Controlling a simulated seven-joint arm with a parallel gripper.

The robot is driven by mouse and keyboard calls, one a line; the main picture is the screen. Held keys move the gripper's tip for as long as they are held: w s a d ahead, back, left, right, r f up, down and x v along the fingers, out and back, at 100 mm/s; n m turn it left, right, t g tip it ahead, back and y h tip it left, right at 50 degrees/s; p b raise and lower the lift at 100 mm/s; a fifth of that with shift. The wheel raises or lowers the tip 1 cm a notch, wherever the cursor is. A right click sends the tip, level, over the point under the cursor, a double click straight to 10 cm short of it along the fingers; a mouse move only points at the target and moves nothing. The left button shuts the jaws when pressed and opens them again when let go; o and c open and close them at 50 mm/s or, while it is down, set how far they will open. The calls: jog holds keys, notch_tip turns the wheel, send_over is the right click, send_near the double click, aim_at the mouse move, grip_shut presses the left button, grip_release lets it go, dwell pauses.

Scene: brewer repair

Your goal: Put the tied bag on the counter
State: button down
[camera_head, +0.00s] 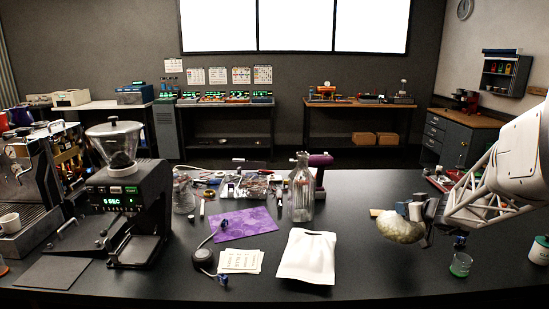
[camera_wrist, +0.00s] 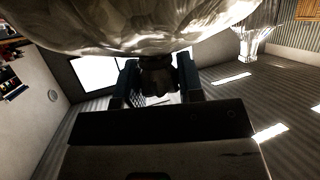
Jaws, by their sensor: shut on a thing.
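The tied bag (camera_head: 399,228) is a clear, bulging bag with pale contents, at the right of the counter (camera_head: 365,270) in the head view. My gripper (camera_head: 424,212) is at its right side and is shut on its gathered neck. In the wrist view the bag (camera_wrist: 130,22) fills the top, and my gripper's fingers (camera_wrist: 157,82) stand on either side of the dark neck. The bag appears to hang over the counter; whether its underside touches the surface I cannot tell.
A white pouch (camera_head: 307,257) lies left of the bag, with a glass bottle (camera_head: 302,190) behind it. A small green-tinted glass (camera_head: 460,265) and a green-and-white tub (camera_head: 538,254) stand at the right. A grinder (camera_head: 125,205) stands at the left. The counter front between pouch and glass is clear.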

jog(key=w+a+m+h, duration=0.2)
jog(key=w+a, duration=0.3)
jog(key=a, duration=0.3)
jog(key=w+a+m+t+h, duration=0.1)
jog(key=w+a+h, duration=0.1)
jog(key=w+a, duration=0.4)
jog(key=shift+w+a+r+m, duration=0.25)
jog(key=shift+a+m, duration=0.15)
jog(key=shift+a, duration=1.35)
jog(key=shift+f, duration=0.1)
jog(key=shift+a, duration=0.15)
dwell(0.6)
jog(key=shift+d, duration=0.2)
dwell(1.6)
jog(key=s+d+m+g+h, duration=0.1)
jog(key=s+d, duration=0.6)
jog(key=d, duration=0.9)
jog(key=s+d+m+g+h, duration=0.1)
jog(key=s+d+m+h, duration=0.3)
jog(key=d, duration=1.2)
jog(key=s+d+m+g+h, duration=0.1)
jog(key=s+d+m+h, duration=0.2)
jog(key=s+d, duration=0.6)
jog(key=d+h, duration=0.1)
jog(key=d, duration=0.7)
jog(key=shift+s, duration=0.3)
